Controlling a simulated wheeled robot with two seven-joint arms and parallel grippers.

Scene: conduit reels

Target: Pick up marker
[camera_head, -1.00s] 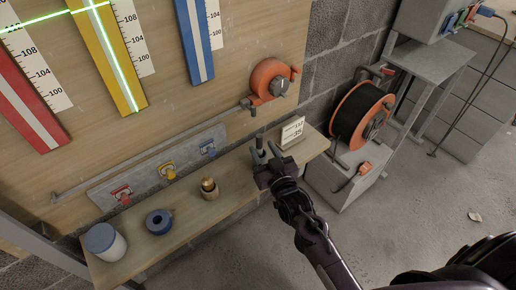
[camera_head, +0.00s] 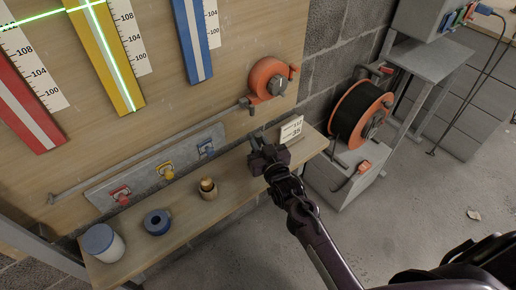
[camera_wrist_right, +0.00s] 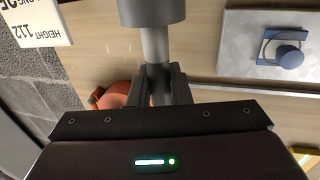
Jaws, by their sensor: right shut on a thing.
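The marker (camera_wrist_right: 155,44) shows in the right wrist view as a light grey shaft with a wider dark grey part at its far end. My right gripper (camera_head: 257,140) is shut on it above the right part of the wooden shelf, beside the white card. The fingers also show in the right wrist view (camera_wrist_right: 158,88), closed around the shaft. In the head view the gripper hides most of the marker, and I cannot tell whether it touches the shelf. My left gripper is not in view.
The shelf (camera_head: 183,240) holds a blue-lidded jar (camera_head: 106,245), a blue ring (camera_head: 157,222), a small brass-topped cup (camera_head: 208,189) and the card (camera_head: 291,130). A panel with colored knobs (camera_head: 144,182) and an orange reel (camera_head: 270,78) are behind. A cable reel (camera_head: 355,115) stands right.

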